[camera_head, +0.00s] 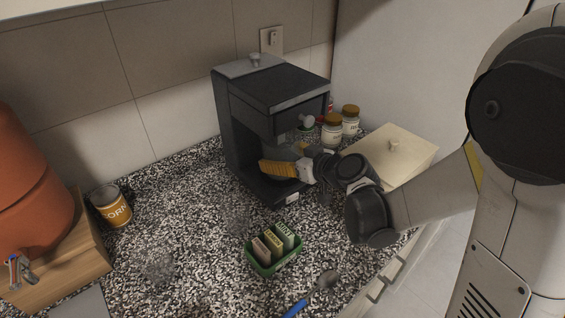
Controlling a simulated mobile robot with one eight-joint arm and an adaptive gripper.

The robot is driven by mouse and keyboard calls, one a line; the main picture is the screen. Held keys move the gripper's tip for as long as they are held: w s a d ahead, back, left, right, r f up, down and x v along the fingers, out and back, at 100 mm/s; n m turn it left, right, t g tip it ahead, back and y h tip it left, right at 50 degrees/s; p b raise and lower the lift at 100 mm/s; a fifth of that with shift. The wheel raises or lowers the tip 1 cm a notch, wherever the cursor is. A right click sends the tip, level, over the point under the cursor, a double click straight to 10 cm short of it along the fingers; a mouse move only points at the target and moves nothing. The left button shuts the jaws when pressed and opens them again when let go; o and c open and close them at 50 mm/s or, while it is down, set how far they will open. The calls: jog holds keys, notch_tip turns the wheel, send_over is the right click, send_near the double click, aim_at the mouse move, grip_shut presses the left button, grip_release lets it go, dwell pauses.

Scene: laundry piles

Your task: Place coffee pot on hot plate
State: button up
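The dark coffee maker (243,128) stands on the speckled counter against the wall, its open bay facing right and front. A greyish, see-through shape that looks like the glass coffee pot (284,150) shows inside the bay, partly hidden by my gripper. My gripper (268,168), with orange ribbed fingers, reaches into the bay from the right, in front of this shape. Its grip on the pot is too small and covered to make out. The hot plate at the bay's bottom is mostly hidden; the maker's dark base (277,190) shows below my gripper.
A green holder with packets (273,258) stands in front of the maker. Two brown-lidded jars (332,131) and a cream box (401,160) are to the right. A corn can (111,207), clear glasses (158,268) and a blue-handled spoon (297,307) also occupy the counter.

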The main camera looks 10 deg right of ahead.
jog(key=shift+f, duration=0.15)
jog(key=shift+f, duration=0.1)
jog(key=o, duration=1.2)
